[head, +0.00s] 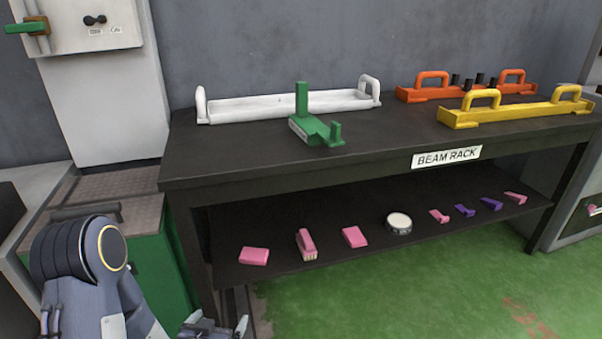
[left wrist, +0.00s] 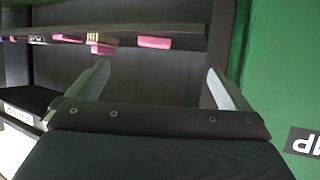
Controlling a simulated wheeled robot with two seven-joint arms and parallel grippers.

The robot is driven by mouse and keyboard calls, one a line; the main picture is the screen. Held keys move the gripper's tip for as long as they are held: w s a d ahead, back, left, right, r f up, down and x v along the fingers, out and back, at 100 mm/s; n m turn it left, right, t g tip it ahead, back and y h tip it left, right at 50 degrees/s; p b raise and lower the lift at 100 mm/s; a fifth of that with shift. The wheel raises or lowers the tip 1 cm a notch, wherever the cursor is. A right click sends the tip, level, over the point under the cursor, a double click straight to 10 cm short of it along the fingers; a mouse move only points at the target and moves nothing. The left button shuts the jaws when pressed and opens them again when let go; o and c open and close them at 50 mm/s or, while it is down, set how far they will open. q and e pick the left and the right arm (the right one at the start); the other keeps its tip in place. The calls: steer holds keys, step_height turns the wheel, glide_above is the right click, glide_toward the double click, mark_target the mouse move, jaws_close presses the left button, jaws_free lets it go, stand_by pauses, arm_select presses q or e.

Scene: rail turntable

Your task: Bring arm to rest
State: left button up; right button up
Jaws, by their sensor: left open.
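My left arm comes in at the lower left of the head view. My left gripper (head: 222,328) is at the bottom edge of that view, partly cut off, low in front of the rack table. In the left wrist view the two fingers of the left gripper (left wrist: 165,88) stand wide apart with nothing between them. Beyond them is the dark underside of the table and the lower shelf (left wrist: 180,35) with pink items. My right gripper is in neither view.
The black table (head: 230,160) labelled BEAM RACK bears a white tray (head: 290,106), a green bracket (head: 318,130), an orange beam (head: 430,93) and a yellow beam (head: 520,114). Its lower shelf (head: 330,215) holds small pink and purple pieces. A green cabinet (head: 160,265) stands close beside my left arm.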

arm_select(q)
steer(key=s+a+r+n+g, duration=0.1)
steer(key=s+a+r+g, duration=0.1)
steer(key=r, duration=0.4)
steer(key=s+a+r+n+g, duration=0.1)
steer(key=s+r, duration=0.1)
steer(key=r, duration=0.4)
steer(key=s+d+r+n+g+h, duration=0.15)
steer(key=s+r, duration=0.25)
steer(key=s, duration=0.5)
steer(key=s+d+r+m+g+h, duration=0.1)
steer(key=s+r+g, duration=0.25)
steer(key=s, duration=0.65)
step_height(320, 180, up, 38)
steer(key=p, duration=3.8)
steer(key=shift+s+t+p, duration=0.3)
